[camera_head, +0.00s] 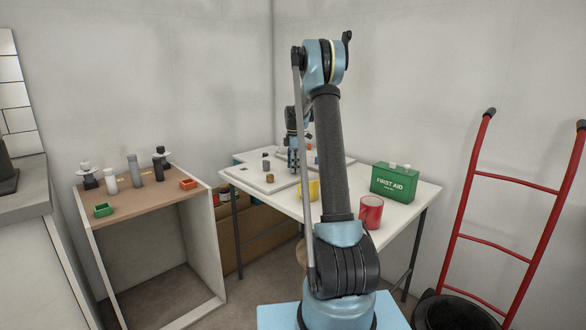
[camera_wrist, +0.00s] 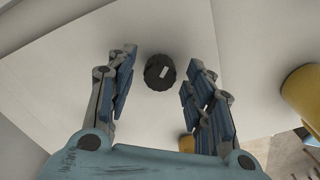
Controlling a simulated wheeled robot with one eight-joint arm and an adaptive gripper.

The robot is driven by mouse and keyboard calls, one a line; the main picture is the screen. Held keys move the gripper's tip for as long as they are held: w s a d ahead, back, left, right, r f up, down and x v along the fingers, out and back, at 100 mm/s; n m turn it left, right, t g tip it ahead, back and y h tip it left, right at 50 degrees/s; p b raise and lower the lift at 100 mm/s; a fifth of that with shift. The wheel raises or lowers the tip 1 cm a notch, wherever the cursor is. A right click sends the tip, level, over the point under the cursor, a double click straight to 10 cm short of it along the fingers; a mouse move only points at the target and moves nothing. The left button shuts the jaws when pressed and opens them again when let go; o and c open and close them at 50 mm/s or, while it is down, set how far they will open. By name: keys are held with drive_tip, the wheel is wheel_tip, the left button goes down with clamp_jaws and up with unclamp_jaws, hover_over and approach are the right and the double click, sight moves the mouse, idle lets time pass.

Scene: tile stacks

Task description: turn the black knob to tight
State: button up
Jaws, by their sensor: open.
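The black knob (camera_wrist: 160,72) is round with a ridged edge and a short white mark on its top, which lies at a slant in the wrist view. It sits on a pale panel. My gripper (camera_wrist: 159,64) is open, with one finger on each side of the knob and visible gaps between them. In the head view my gripper (camera_head: 294,168) is low over the white table's board, and I cannot pick out the knob there. No lettering for tight is readable.
A yellow mug (camera_wrist: 303,92) stands right of my gripper in the wrist view. On the white table (camera_head: 345,207) are a red mug (camera_head: 371,212) and a green first aid box (camera_head: 394,183). A wooden-topped cabinet (camera_head: 150,195) stands left; a red hand truck (camera_head: 507,233) stands right.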

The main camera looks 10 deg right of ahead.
drive_tip(key=shift+c, duration=0.4)
drive_tip(key=c, duration=1)
drive_tip(key=shift+a, duration=0.1)
